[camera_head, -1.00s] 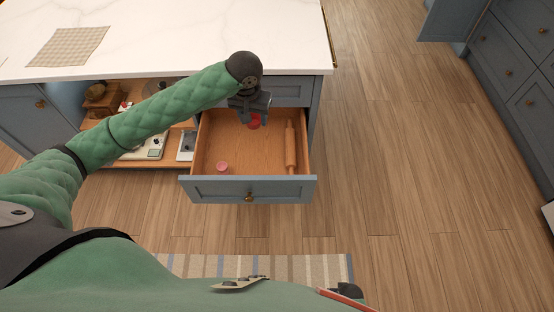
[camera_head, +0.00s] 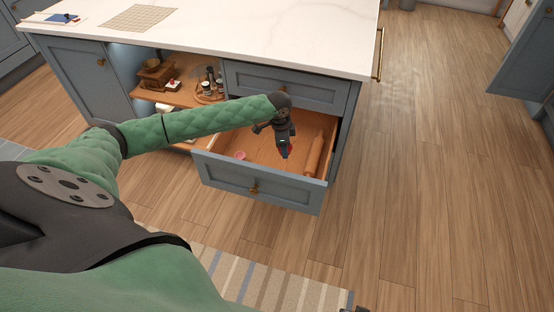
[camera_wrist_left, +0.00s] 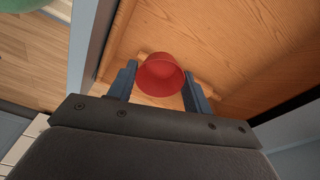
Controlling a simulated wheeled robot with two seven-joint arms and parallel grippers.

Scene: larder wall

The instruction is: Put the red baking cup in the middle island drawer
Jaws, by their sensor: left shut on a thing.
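The red baking cup (camera_wrist_left: 160,76) is between the two fingers of my left gripper (camera_wrist_left: 158,88) in the left wrist view. In the head view my left gripper (camera_head: 285,153) points down inside the open island drawer (camera_head: 222,174), and only a small red part of the cup shows beside it. The gripper is shut on the cup. The wrist view shows the drawer's wooden floor beyond the cup; whether the cup touches it I cannot tell.
A wooden rolling pin (camera_head: 315,152) lies along the right side of the drawer. A small pink cup (camera_head: 240,155) is at the drawer's front left. A shut drawer (camera_head: 285,84) is above. Open shelves (camera_head: 180,97) with several items are to the left.

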